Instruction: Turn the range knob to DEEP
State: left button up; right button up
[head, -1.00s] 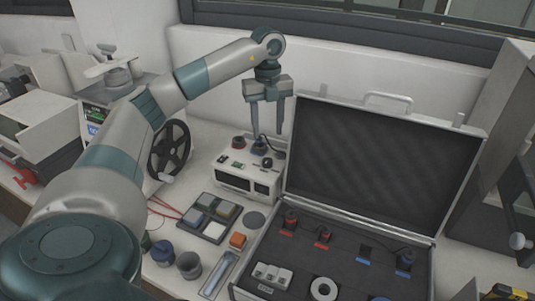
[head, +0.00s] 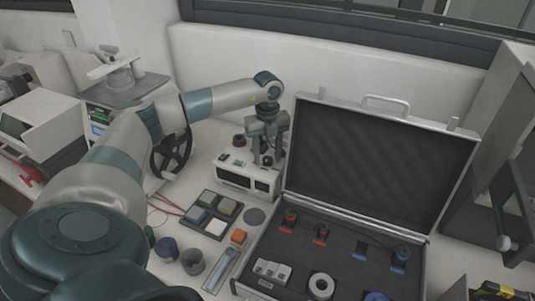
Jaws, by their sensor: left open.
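A small white control box (head: 238,178) stands on the bench left of the open case. Contact cannot be made out. The gripper hides a blue part there. My right gripper is not in view.
The open silver case (head: 378,155) stands close to the right of the box, lid upright. A black handwheel (head: 171,152) stands to the left.

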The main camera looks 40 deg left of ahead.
pick_arm(q)
jog(key=c, duration=1.1)
jog(key=shift+o, duration=0.2)
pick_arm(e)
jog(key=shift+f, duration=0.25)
pick_arm(q)
jog(key=shift+f+m+b, duration=0.1)
jog(key=shift+m+b, duration=0.65)
jog(key=shift+m, duration=0.15)
jog(key=m+b, duration=0.2)
jog(key=m, duration=0.1)
jog(key=m+b, duration=0.3)
jog(key=m, duration=0.3)
jog(key=shift+w, duration=0.1)
jog(key=shift+r+m+b, duration=0.2)
jog(key=shift+m+b, duration=0.1)
jog(key=shift+m, duration=0.4)
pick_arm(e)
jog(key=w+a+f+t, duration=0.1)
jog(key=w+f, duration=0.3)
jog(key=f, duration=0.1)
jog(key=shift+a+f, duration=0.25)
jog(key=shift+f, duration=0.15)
